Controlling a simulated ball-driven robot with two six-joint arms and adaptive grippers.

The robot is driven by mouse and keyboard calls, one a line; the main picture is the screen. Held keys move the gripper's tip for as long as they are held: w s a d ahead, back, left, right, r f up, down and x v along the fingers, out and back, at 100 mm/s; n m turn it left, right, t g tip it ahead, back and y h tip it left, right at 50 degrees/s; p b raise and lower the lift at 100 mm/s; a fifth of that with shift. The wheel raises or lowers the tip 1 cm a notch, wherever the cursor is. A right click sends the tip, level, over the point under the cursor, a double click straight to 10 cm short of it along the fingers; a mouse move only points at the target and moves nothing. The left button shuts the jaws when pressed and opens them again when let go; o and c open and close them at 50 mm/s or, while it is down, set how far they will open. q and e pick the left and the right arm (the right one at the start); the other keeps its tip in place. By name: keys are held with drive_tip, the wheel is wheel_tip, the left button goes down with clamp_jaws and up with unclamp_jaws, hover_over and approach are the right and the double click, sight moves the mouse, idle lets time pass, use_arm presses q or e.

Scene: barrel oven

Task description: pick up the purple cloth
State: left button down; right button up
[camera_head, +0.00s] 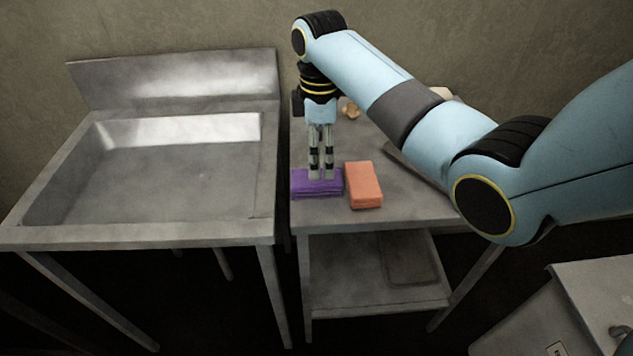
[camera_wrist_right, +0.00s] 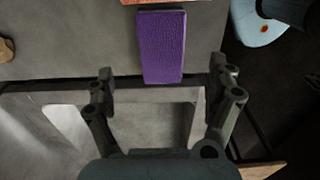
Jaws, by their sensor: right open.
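The purple cloth (camera_head: 308,188) is a folded flat block at the front left edge of the metal table, beside the sink. My right gripper (camera_head: 321,177) points down at it in the head view, with its fingertips in front of or over the cloth; whether they touch it I cannot tell. In the right wrist view the purple cloth (camera_wrist_right: 161,47) lies ahead of the open fingers (camera_wrist_right: 163,82), not between them. The right gripper is open and empty. My left gripper is not in view.
An orange block (camera_head: 363,186) lies just right of the cloth. A metal sink (camera_head: 180,165) stands left, across a narrow gap from the table (camera_head: 425,207). A small tan object (camera_head: 350,108) sits farther back. A lower shelf (camera_head: 345,275) is under the table.

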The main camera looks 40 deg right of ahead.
wheel_tip(320, 180, down, 8)
drive_tip(key=shift+s+r, duration=0.15)
drive_tip(key=c, duration=1.5)
drive_tip(key=shift+r, duration=0.15)
drive_tip(key=shift+r, duration=0.3)
drive_tip(key=r, duration=0.3)
drive_tip(key=shift+s+d+r, duration=0.25)
drive_tip(key=shift+d+r, duration=0.1)
drive_tip(key=s+d+r, duration=0.4)
drive_tip(key=s+d, duration=0.1)
drive_tip(key=s+d+r, duration=0.2)
drive_tip(key=shift+s+d+r+p, duration=0.25)
drive_tip(key=shift+s+d+p, duration=0.05)
drive_tip(key=shift+s+p, duration=0.1)
